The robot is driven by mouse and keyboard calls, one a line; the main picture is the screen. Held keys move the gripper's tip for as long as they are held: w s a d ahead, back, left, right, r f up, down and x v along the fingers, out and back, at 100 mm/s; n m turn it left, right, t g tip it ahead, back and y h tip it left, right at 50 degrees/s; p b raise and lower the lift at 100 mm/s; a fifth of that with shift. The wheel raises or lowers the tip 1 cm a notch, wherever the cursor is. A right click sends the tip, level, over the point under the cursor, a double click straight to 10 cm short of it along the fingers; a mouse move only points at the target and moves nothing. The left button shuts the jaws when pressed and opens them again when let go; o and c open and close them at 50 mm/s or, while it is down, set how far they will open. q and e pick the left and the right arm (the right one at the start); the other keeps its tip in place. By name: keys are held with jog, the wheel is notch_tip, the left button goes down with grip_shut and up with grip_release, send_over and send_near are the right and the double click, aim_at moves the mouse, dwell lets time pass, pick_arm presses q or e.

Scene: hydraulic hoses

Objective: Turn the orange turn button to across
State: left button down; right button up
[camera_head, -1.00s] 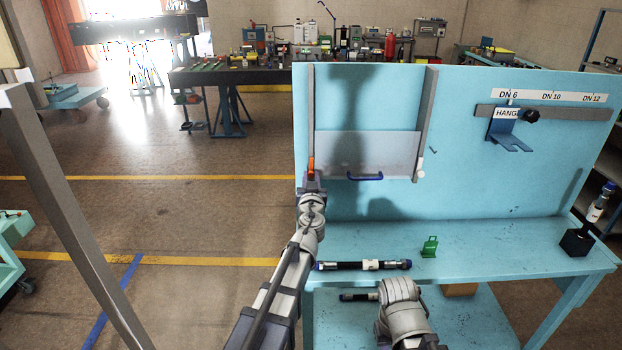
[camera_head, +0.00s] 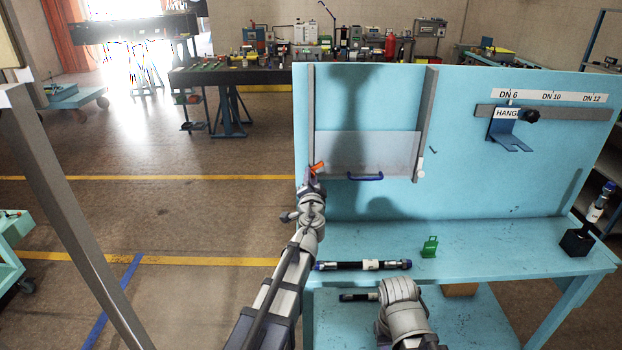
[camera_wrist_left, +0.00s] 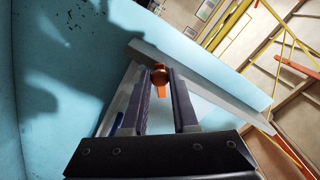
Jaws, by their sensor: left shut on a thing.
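The orange turn button (camera_head: 317,167) sits at the lower end of the left grey rail, beside the clear sliding panel (camera_head: 345,150). It stands tilted in the head view, neither upright nor level. My left gripper (camera_head: 311,179) is at the button, its fingers around it. In the left wrist view the button (camera_wrist_left: 160,78) shows between the two dark fingertips, and the gripper is shut on it. The panel has a blue handle (camera_head: 365,177). My right arm shows at the bottom of the head view, but its gripper is out of view.
A dark hose (camera_head: 363,265) with blue ends lies on the bench's front edge. A green stand (camera_head: 429,247) is behind it. A blue hanger bracket (camera_head: 507,132) is on the back board, and a black block (camera_head: 576,241) stands at the right.

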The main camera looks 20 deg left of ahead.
pick_arm(q)
jog(key=shift+m, duration=3.5)
jog(key=c, duration=0.7)
grip_release()
jog(key=shift+s, duration=0.1)
jog(key=v, duration=0.7)
jog(key=shift+s+d, duration=0.2)
jog(key=shift+s, duration=0.1)
